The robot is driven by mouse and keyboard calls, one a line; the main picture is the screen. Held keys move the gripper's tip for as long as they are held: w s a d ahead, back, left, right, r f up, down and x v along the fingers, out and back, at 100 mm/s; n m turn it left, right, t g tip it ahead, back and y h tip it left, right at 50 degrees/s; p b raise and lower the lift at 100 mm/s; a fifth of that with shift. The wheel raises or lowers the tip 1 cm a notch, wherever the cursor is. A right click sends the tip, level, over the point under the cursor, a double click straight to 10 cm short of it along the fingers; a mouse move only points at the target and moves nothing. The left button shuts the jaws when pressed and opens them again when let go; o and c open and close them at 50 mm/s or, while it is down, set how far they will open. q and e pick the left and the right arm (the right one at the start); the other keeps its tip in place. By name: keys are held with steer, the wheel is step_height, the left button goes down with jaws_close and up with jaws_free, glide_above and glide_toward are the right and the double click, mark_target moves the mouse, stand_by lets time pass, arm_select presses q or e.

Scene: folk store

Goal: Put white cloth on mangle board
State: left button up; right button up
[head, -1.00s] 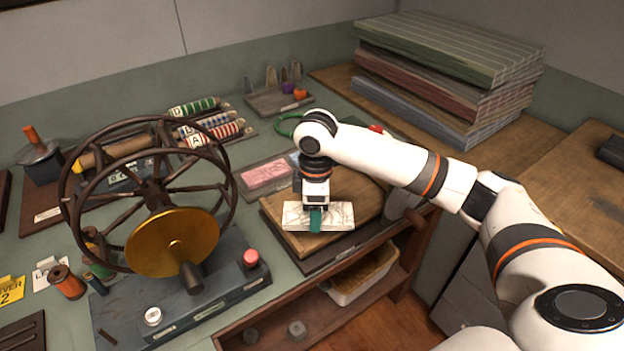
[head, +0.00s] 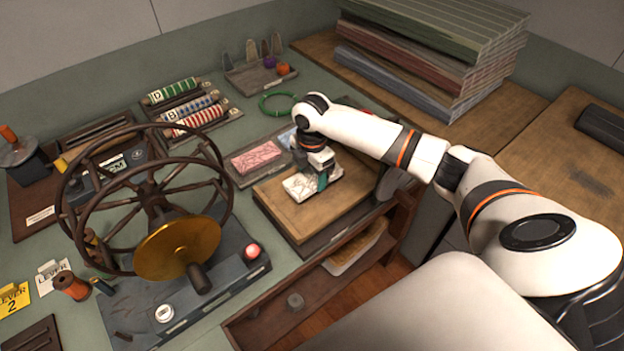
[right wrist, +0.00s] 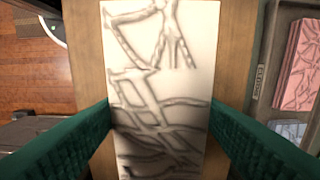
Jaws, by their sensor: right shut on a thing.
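The white cloth (head: 299,188) is a flat white block-like piece with dark vein lines. It is over the back part of the wooden mangle board (head: 300,218); I cannot tell whether it rests on it. My right gripper (head: 321,181) points down at the cloth from above. In the right wrist view its green fingers (right wrist: 160,108) close on the cloth's two long sides, and the cloth (right wrist: 155,60) lies lengthwise between them with wood (right wrist: 88,75) on both sides. The cloth's far end is partly hidden by my gripper in the head view. My left gripper is not in view.
A pink cloth (head: 257,157) lies on a tray left of the board. A large spoked wheel (head: 150,190) with a brass disc stands at left. A green ring (head: 278,103) and a stack of folded cloth (head: 430,50) are behind. A shelf (head: 300,300) lies below the front edge.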

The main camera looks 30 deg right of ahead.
mark_target(312, 177)
step_height(312, 177, down, 3)
steer(key=shift+f, duration=0.1)
steer(key=shift+f, duration=0.15)
steer(key=o, duration=1)
step_height(312, 177, up, 12)
steer(key=shift+r+b, duration=0.2)
steer(key=shift+b, duration=0.4)
steer(key=shift+f, duration=0.1)
